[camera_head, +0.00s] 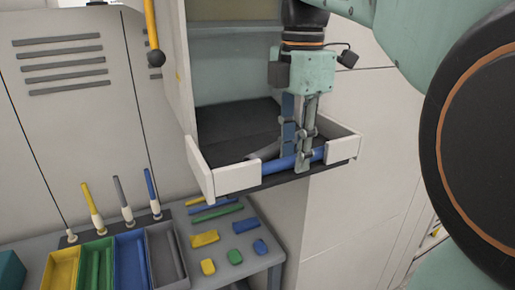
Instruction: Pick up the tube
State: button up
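A blue tube (275,167) lies level at the front opening of a dark-floored tray (237,177), between its two white front panels. My gripper (300,166) points straight down, with its fingertips at the blue tube and one finger crossing in front of it. The fingers hide part of the tube. I cannot tell whether they are closed on it or only beside it. A grey curved piece (265,150) shows behind the tube inside the tray, partly hidden by the gripper.
The tray sits at a tall open cabinet (240,75). Below left, a grey bench (268,262) carries yellow, green, blue and grey bins (62,270), upright coloured rods, loose tubes (217,212) and small coloured blocks (235,257). A yellow rod with a dark knob (155,58) hangs left of the cabinet.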

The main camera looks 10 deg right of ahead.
jog(key=shift+c, duration=0.3)
grip_shut()
